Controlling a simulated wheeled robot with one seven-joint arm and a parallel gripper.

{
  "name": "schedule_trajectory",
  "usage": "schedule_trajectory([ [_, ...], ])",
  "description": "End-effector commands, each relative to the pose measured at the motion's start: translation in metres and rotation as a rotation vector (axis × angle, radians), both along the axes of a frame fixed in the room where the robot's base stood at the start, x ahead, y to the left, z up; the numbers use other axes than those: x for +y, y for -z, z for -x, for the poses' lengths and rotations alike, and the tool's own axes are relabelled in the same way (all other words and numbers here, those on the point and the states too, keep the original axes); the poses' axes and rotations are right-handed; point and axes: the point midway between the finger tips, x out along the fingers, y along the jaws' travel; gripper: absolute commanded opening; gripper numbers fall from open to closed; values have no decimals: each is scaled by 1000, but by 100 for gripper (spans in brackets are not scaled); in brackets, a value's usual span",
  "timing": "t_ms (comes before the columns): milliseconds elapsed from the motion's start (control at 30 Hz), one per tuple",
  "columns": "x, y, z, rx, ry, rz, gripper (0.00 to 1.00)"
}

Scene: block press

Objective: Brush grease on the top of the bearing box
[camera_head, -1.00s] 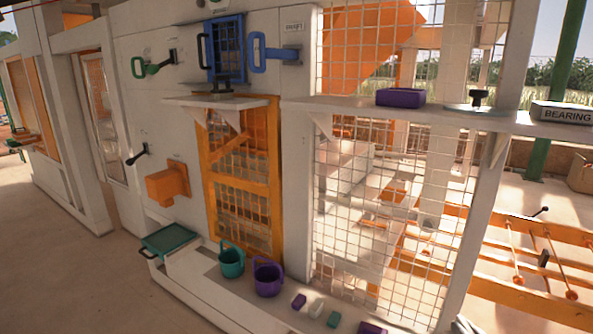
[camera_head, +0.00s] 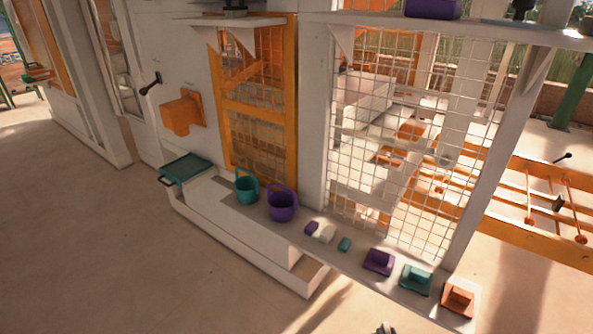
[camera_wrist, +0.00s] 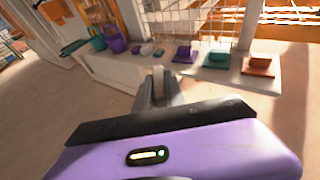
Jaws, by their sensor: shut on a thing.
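My gripper (camera_wrist: 158,90) shows in the wrist view, its grey fingers closed around a small pale thing that I cannot identify, mostly hidden between them. It is in open air in front of the low white ledge. The bearing box is out of view now. A brush or grease cannot be made out. On the upper shelf (camera_head: 478,30) only the lower part of a purple box (camera_head: 433,9) and a dark knob (camera_head: 522,9) show.
The low ledge (camera_head: 345,262) holds a teal bucket (camera_head: 246,188), a purple bucket (camera_head: 283,206), several small blocks, and purple (camera_head: 379,262), teal (camera_head: 416,279) and orange (camera_head: 458,299) stepped blocks. A green tray (camera_head: 186,169) sits at its left end. The floor in front is clear.

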Motion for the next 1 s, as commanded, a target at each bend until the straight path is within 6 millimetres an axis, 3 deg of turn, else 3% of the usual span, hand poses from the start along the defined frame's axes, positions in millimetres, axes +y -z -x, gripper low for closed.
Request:
schedule_trajectory([
  [33,0,16,0,-1,0,0,0],
  [200,0,36,0,-1,0,0,0],
  [667,-6,45,2,0,13,-2,0],
  [1000,-8,79,27,1,24,-1,0],
])
